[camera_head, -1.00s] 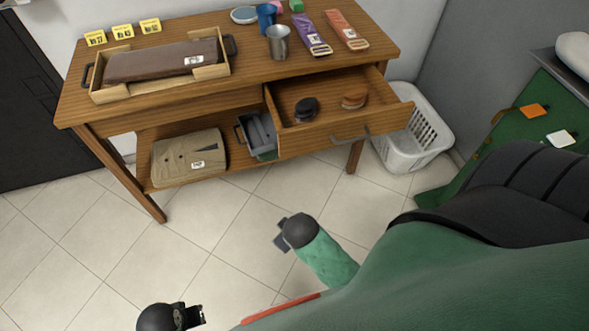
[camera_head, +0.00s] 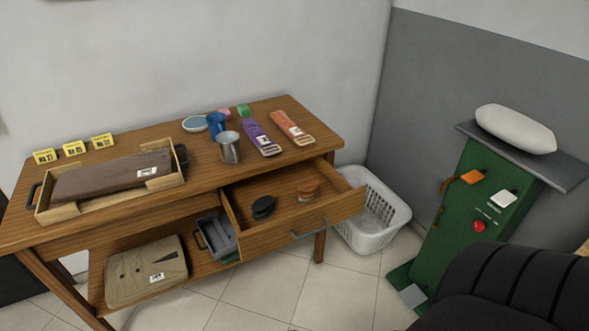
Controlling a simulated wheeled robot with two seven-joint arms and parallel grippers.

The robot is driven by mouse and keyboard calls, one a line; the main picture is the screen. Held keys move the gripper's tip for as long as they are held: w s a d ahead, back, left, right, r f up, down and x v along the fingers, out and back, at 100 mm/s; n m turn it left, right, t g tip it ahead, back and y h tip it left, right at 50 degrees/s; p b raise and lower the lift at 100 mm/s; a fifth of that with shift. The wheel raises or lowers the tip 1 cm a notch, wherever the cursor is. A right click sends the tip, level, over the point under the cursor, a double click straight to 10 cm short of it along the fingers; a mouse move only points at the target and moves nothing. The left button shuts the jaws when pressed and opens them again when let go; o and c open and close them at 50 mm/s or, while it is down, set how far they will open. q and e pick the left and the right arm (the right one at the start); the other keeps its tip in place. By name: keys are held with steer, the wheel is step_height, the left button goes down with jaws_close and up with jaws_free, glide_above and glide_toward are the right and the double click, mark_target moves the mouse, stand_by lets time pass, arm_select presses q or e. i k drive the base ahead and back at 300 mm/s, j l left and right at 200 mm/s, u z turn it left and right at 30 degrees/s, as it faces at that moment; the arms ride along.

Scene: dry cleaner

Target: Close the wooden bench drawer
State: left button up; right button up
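The wooden bench (camera_head: 105,202) stands against the white wall at the left and middle of the head view. Its drawer (camera_head: 341,203) is pulled out toward me, with a grey bar handle (camera_head: 309,230) on its front. A black round item (camera_head: 263,207) and a brown round item (camera_head: 308,190) lie inside the open drawer. Neither of my grippers shows in the view. A dark ribbed part of my own body fills the lower right corner.
A white laundry basket (camera_head: 385,234) stands on the floor right of the drawer. A green machine (camera_head: 452,236) with a white cushion (camera_head: 515,129) is farther right. A wooden tray (camera_head: 64,212), cups and straps lie on the bench top. Tiled floor in front is clear.

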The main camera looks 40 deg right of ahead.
mark_target(292, 220)
steer(key=z, duration=1.25)
